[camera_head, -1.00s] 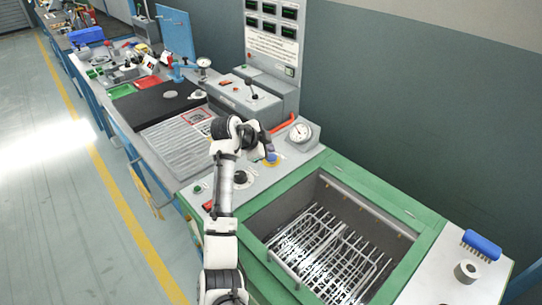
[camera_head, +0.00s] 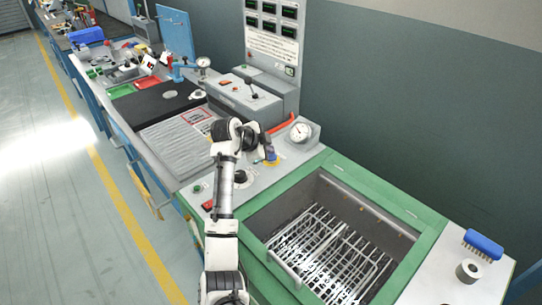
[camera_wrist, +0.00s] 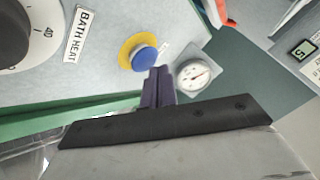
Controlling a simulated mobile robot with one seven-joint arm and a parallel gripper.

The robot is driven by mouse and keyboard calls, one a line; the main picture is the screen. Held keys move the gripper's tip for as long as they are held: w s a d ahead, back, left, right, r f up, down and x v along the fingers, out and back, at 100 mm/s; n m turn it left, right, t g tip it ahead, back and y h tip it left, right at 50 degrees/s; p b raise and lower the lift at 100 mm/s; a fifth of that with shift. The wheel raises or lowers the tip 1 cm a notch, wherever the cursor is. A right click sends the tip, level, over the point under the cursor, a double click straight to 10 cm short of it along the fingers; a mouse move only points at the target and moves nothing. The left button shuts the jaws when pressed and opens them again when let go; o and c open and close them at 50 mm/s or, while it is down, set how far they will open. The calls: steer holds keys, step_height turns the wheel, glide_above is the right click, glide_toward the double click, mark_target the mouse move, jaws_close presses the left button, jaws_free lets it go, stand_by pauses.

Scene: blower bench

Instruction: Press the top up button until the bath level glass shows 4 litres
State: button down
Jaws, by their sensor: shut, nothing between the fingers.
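A blue round button on a yellow ring (camera_wrist: 144,58) sits on the grey panel in the wrist view; I cannot read a label naming it top up. Its yellow ring also shows in the head view (camera_head: 273,162), largely covered by my gripper. My gripper (camera_wrist: 160,72) is shut and empty, its purple fingers pointing at the panel close beside the button. I cannot tell whether the tips touch anything. The green-rimmed bath (camera_head: 418,222) holds a wire rack. I cannot make out a level glass in either view.
A round white dial (camera_wrist: 194,74) stands just beyond the button. A black knob (camera_wrist: 22,35) marked BATH HEAT is at the left of the wrist view. A green button (camera_head: 197,188) and a red switch (camera_head: 209,205) are on the panel. A blue brush (camera_head: 482,244) lies at right.

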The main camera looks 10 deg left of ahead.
steer(key=shift+f+b, duration=0.3)
steer(key=shift+f, duration=0.1)
stand_by(0.6)
steer(key=shift+r, duration=0.1)
steer(key=shift+r+p, duration=0.4)
steer(key=shift+r, duration=0.3)
steer(key=shift+r, duration=0.1)
steer(key=shift+r+p, duration=1.5)
steer(key=shift+r, duration=0.95)
steer(key=shift+f, duration=0.1)
